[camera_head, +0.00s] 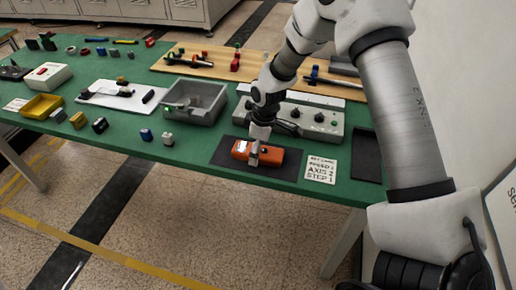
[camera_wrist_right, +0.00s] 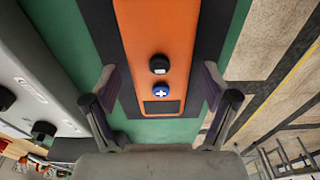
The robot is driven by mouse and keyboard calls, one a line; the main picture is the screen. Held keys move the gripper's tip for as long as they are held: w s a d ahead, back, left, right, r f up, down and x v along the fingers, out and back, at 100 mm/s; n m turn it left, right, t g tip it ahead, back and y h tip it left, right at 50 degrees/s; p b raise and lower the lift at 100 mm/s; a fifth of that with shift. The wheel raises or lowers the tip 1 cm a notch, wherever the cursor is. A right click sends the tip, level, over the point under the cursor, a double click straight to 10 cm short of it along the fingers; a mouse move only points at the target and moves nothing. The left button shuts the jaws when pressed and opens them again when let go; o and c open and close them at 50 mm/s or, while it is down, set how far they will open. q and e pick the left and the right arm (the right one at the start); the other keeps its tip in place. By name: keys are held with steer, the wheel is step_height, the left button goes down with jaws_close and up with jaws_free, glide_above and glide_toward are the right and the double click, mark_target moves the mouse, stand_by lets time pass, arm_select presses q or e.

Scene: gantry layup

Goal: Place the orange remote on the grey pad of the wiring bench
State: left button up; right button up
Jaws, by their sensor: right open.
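The orange remote (camera_head: 268,155) lies on a dark grey pad (camera_head: 225,158) near the front edge of the green bench. In the right wrist view the remote (camera_wrist_right: 158,28) has a dark button, a blue button with a white plus, and a dark window. My right gripper (camera_head: 252,159) is at the remote from above. In the wrist view its open fingers (camera_wrist_right: 160,90) stand on either side of the remote's near end, with gaps showing. I cannot tell finger height exactly. My left gripper is not in view.
A white label card (camera_head: 321,170) and another dark mat (camera_head: 366,156) lie to the right. A grey control box (camera_head: 318,122) stands behind, and a grey bin (camera_head: 194,102) to the left. Several small parts fill the bench's left side.

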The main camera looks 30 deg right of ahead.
mark_target(263, 149)
step_height(263, 149, up, 12)
steer(key=s+d, duration=0.1)
steer(key=shift+r, duration=0.2)
